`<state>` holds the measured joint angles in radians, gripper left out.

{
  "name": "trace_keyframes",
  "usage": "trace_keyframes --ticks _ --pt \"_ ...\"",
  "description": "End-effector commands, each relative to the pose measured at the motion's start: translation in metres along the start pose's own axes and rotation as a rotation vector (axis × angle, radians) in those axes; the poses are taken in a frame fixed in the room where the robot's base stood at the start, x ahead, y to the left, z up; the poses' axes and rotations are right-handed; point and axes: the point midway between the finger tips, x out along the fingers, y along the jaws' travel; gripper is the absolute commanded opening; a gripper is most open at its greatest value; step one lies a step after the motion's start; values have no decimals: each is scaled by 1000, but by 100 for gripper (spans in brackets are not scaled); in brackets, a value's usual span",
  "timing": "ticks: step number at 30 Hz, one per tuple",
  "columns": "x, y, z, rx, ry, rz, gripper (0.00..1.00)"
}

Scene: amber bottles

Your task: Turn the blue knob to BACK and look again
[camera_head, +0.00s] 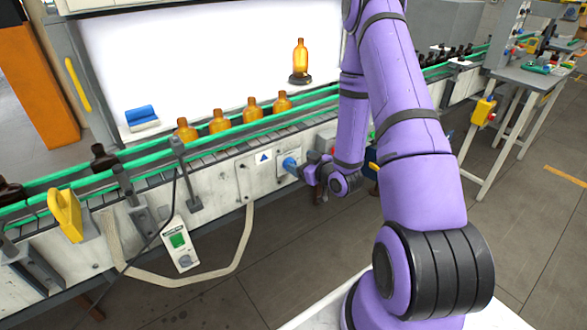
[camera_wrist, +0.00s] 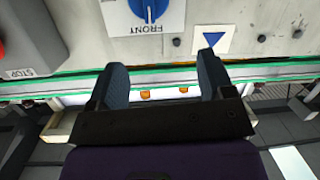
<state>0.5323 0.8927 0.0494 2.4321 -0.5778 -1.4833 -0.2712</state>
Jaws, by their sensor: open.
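The blue knob (camera_head: 290,164) sits on the front panel of the conveyor machine. In the wrist view the knob (camera_wrist: 148,9) is cut off by the top edge, and its white mark points down at the word FRONT. My gripper (camera_head: 312,168) is just right of the knob in the head view. In the wrist view my gripper (camera_wrist: 161,65) is open and empty, its fingertips apart from the knob in the picture. An amber bottle (camera_head: 300,58) stands upright on a dark round stand (camera_head: 300,79) before a bright white panel. The BACK label is not visible.
Several amber bottles (camera_head: 220,123) stand on the conveyor with green rails (camera_head: 130,175). A blue triangle label (camera_wrist: 211,39) is beside the knob. A red button on a grey box (camera_wrist: 30,45) marked STOP is at the left. A yellow clamp (camera_head: 66,213) and hanging green-screen device (camera_head: 180,243) are at left.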

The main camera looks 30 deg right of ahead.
Motion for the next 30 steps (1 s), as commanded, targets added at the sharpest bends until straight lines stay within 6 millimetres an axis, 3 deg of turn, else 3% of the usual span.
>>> trace_keyframes --ticks 1,7,16,23,30 --pt "-4 -1 15 25 22 7 75" --pt "-23 -5 50 97 136 44 75" --pt "-36 -7 67 143 213 81 75" --pt "-13 -5 62 141 217 81 75" --pt "29 0 52 141 218 80 75"
